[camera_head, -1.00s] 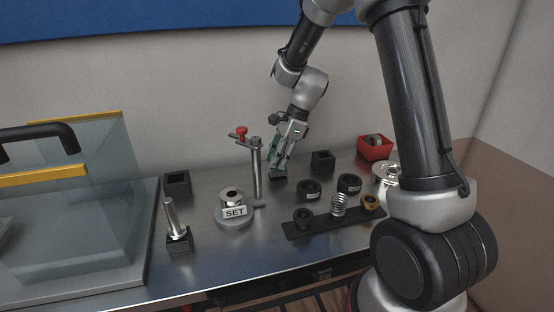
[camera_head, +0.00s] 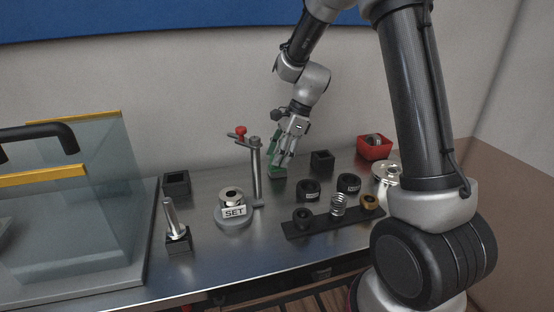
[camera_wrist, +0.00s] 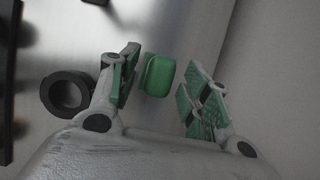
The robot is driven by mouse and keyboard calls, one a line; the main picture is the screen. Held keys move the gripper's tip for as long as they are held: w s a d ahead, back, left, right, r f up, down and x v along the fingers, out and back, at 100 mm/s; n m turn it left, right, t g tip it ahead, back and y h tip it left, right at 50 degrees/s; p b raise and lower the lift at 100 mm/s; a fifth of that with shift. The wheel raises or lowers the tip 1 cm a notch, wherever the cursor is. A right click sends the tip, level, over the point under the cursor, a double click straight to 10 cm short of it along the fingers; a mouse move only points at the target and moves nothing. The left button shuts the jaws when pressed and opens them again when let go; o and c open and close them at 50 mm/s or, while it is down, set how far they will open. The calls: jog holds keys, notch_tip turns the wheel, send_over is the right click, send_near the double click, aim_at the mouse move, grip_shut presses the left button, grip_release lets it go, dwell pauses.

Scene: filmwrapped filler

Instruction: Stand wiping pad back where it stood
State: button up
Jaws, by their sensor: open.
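The wiping pad is a small green block with rounded edges. In the wrist view the pad (camera_wrist: 159,75) sits between my two spread fingers, with a gap visible on each side. In the head view the green pad (camera_head: 278,173) stands on the metal bench near the back wall, just below my fingertips. My gripper (camera_head: 281,158) points down there, open, its green finger linings partly hiding the pad's upper part. My gripper also shows open in the wrist view (camera_wrist: 160,85).
A post with a red knob (camera_head: 241,133) stands close on the left. A red bin (camera_head: 375,147) is farther right. The wall is close behind.

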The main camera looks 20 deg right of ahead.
jog(key=v, duration=1.1)
jog(key=s+d+r+n+t+h, duration=0.1)
jog(key=s+d+r+n, duration=0.1)
jog(key=s+n, duration=0.4)
jog(key=s+d+r+n+t+h, duration=0.2)
jog(key=s+d+n, duration=0.2)
jog(key=s, duration=0.8)
jog(key=s+d+r+n+t+h, duration=0.1)
jog(key=s+d+n, duration=0.3)
jog(key=s+n, duration=0.4)
jog(key=shift+s+r+h, duration=0.4)
jog(key=shift+s+r, duration=0.45)
jog(key=shift+s, duration=0.15)
